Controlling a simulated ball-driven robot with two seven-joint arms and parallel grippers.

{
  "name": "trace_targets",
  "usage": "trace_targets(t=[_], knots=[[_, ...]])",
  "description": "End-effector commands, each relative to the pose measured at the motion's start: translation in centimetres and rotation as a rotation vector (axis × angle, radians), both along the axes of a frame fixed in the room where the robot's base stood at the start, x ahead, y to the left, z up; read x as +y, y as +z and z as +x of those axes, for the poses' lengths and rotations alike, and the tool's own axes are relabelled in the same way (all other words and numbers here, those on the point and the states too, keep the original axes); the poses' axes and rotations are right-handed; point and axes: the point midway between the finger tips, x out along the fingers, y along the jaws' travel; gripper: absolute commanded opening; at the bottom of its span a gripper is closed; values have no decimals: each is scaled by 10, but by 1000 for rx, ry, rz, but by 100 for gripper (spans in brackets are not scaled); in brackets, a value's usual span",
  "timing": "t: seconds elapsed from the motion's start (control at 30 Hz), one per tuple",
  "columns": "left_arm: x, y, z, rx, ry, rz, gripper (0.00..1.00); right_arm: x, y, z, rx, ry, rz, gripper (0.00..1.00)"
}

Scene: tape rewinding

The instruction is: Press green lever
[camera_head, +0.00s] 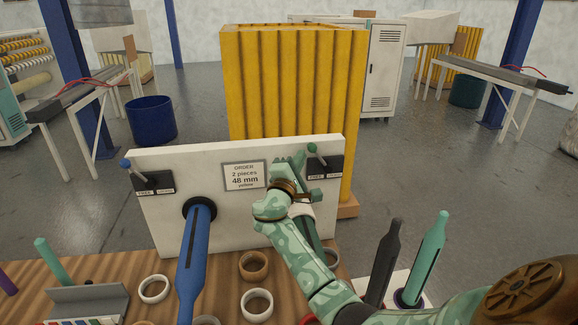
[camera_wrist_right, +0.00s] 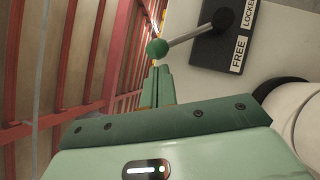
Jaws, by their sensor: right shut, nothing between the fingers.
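The green lever (camera_head: 313,148) sticks up from a black plate at the upper right of the white panel (camera_head: 218,160). In the wrist view the green lever's ball (camera_wrist_right: 157,48) is on a grey rod from a black pivot, with FREE and LOCKED labels beside it. My right gripper (camera_head: 298,158) is shut and empty, just left of the lever's ball in the head view. In the wrist view its fingertips (camera_wrist_right: 157,72) are just below the ball; I cannot tell if they touch. My left gripper is not in view.
A blue lever (camera_head: 126,163) is at the panel's left. A blue spindle (camera_head: 194,250) projects from the panel. Tape rings (camera_head: 257,304) lie on the wooden table. A dark spindle (camera_head: 384,262) and a teal spindle (camera_head: 426,258) stand at right. A yellow corrugated box (camera_head: 290,85) is behind the panel.

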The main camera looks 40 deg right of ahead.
Motion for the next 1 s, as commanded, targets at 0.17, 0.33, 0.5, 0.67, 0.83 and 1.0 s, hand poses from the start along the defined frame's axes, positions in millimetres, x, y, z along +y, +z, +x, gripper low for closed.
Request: trace_targets(t=[0.17,0.33,0.5,0.67,0.83,1.0], knots=[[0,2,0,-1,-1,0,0,-5,2,-2,2,2,0,0],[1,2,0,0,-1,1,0,-5,1,-2,2,1,1,0],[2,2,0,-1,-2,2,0,-5,2,-2,0,2,3,0],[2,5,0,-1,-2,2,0,-7,5,-3,-14,1,27,0],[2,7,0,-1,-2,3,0,-9,7,-4,-28,0,53,0],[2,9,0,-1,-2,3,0,-10,10,-4,-42,0,76,0]])
